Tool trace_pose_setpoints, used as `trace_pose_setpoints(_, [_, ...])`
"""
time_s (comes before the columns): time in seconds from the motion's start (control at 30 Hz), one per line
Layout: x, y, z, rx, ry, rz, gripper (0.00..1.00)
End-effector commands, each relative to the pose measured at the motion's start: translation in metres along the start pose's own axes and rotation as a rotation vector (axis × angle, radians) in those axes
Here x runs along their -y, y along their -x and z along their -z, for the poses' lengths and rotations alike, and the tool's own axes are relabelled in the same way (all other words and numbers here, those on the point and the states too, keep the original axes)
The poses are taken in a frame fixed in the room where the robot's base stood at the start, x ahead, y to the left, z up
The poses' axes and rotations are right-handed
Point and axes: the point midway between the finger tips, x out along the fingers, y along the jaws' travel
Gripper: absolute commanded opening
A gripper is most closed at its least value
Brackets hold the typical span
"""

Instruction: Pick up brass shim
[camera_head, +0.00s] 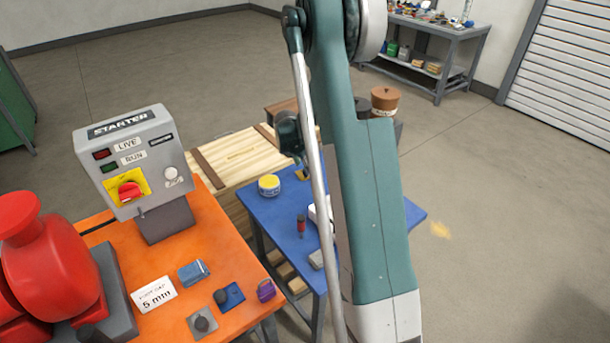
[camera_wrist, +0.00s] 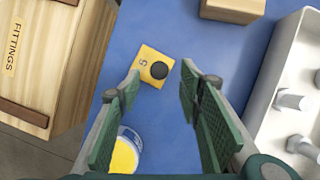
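The brass shim (camera_wrist: 147,56), a yellow square plate marked 5 with a round black knob, lies on the blue tabletop in the wrist view. My gripper (camera_wrist: 160,76) is open above the table, its two green padded fingers spread wide. The shim appears between and just beyond the fingertips, with nothing between the pads. The height left between fingers and shim is hard to tell.
A tin with a yellow top (camera_wrist: 124,157) stands partly behind the left finger. A wooden FITTINGS box (camera_wrist: 62,55) stands left, a white tray with pegs (camera_wrist: 263,110) right, and a wooden block (camera_wrist: 233,8) at the top. Blue table around the shim is clear.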

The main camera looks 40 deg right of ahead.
Motion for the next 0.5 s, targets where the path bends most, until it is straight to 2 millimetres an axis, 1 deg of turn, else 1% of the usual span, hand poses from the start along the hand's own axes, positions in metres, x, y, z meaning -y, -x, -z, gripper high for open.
trace_pose_setpoints(0.2, [-0.001,-0.026,-0.001,0.0,-0.001,0.0,0.36])
trace_pose_setpoints(0.3, [-0.001,-0.035,-0.001,0.0,-0.001,0.0,0.36])
trace_pose_setpoints(0.5, [-0.001,-0.045,-0.002,0.0,0.0,0.0,0.36])
